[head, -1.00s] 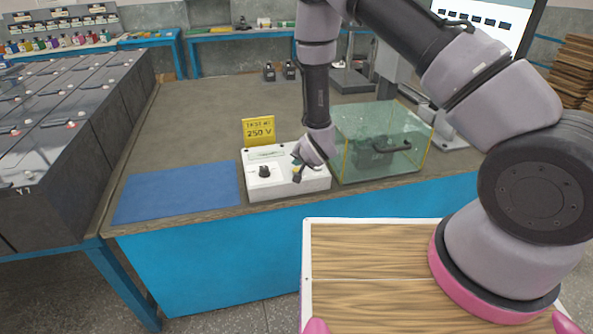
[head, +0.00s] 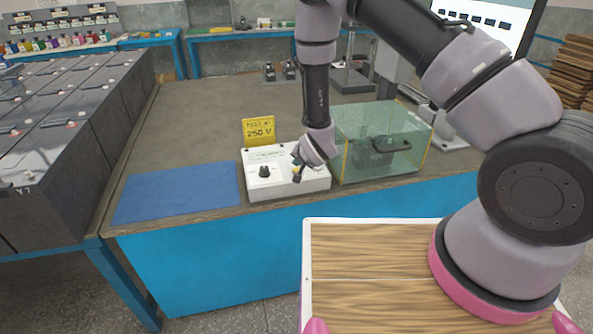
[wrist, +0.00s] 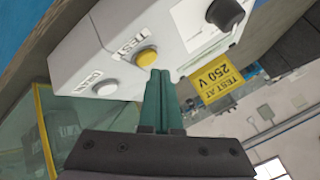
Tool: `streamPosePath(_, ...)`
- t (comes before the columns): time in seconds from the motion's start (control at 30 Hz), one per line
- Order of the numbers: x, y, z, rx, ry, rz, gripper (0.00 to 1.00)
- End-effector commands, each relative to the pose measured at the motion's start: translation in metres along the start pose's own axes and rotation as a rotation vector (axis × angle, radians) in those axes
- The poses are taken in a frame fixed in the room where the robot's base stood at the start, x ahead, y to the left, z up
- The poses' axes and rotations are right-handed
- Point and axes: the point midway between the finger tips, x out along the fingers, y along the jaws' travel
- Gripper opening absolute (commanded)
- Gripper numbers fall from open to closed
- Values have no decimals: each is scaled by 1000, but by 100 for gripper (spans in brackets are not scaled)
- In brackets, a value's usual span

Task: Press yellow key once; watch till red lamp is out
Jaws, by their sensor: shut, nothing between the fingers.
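The white test box (head: 285,190) stands on the bench near its front edge; it also shows in the wrist view (wrist: 95,45). In the wrist view a round yellow key (wrist: 147,56), labelled TEST, sits on its face. My gripper (wrist: 159,74) is shut and empty, its green fingertips right at the yellow key's edge; I cannot tell whether they touch or press it. In the head view my gripper (head: 297,176) is at the box's right part and hides the keys there. I cannot make out a red lamp in either view.
A white key (wrist: 105,88) lies beside the yellow one, and a black knob (wrist: 225,14) on the other side. A yellow 250 V sign (head: 259,131) stands behind the box. A clear greenish case (head: 350,172) is close on the right, a blue mat (head: 178,191) on the left.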

Motion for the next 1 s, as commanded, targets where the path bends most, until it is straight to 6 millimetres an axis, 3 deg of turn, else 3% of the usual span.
streamPosePath(1.0,8,6,6,0,0,0,0)
